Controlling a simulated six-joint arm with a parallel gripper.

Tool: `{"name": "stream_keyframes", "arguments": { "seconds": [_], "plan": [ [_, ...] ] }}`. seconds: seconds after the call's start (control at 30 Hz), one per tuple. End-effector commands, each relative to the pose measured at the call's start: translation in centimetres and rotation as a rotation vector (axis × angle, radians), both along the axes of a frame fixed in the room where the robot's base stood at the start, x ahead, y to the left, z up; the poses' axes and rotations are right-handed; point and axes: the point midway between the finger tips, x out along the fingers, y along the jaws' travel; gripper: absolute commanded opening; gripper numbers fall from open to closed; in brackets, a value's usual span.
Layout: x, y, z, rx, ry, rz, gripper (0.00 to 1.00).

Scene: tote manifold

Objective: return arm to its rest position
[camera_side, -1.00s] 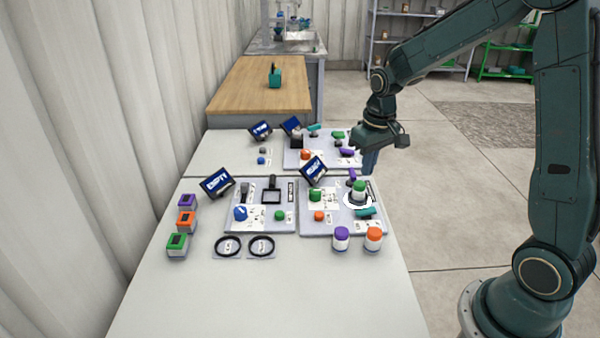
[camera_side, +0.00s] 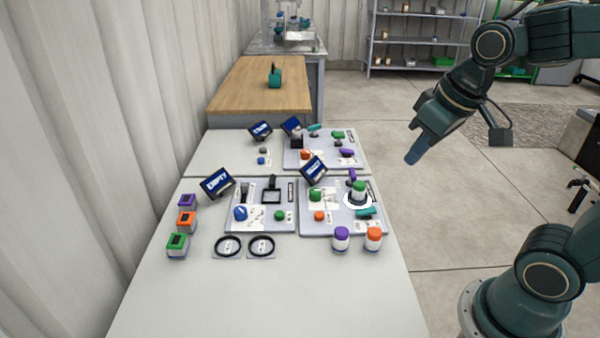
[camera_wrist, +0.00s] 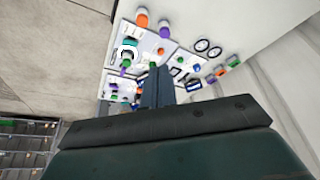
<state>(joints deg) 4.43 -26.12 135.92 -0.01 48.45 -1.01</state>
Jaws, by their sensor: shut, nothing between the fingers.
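My gripper (camera_side: 414,157) is shut and empty. It hangs in the air to the right of the table (camera_side: 260,300), above the floor, and tilts down to the left. In the wrist view my gripper's shut fingers (camera_wrist: 157,84) stick up in the middle, with the table's panels beyond them. The green-capped jar (camera_side: 359,188) stands in a white ring on the right front panel (camera_side: 330,228), apart from my gripper.
A purple-capped jar (camera_side: 341,238) and an orange-capped jar (camera_side: 374,238) stand near the table's right edge. Purple, orange and green boxes line the left side. Small tilted screens (camera_side: 217,183) rise behind the panels. Open floor (camera_side: 450,230) lies right of the table.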

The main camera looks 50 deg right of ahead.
Motion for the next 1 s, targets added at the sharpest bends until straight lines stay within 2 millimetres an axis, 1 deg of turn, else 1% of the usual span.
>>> {"name": "stream_keyframes", "arguments": {
  "seconds": [0.03,0.2,0.4,0.6,1.0],
  "plan": [
    [-0.9,0.3,0.3,0.0,-0.018,0.009,0.0],
    [-3.6,1.2,0.7,0.0,-0.065,0.034,0.0],
    [-5.7,1.7,0.8,0.002,-0.101,0.055,0.0],
    [-6.4,1.9,0.7,0.004,-0.112,0.061,0.0],
    [-6.4,1.9,0.7,0.003,-0.112,0.062,0.0]
  ]
}}
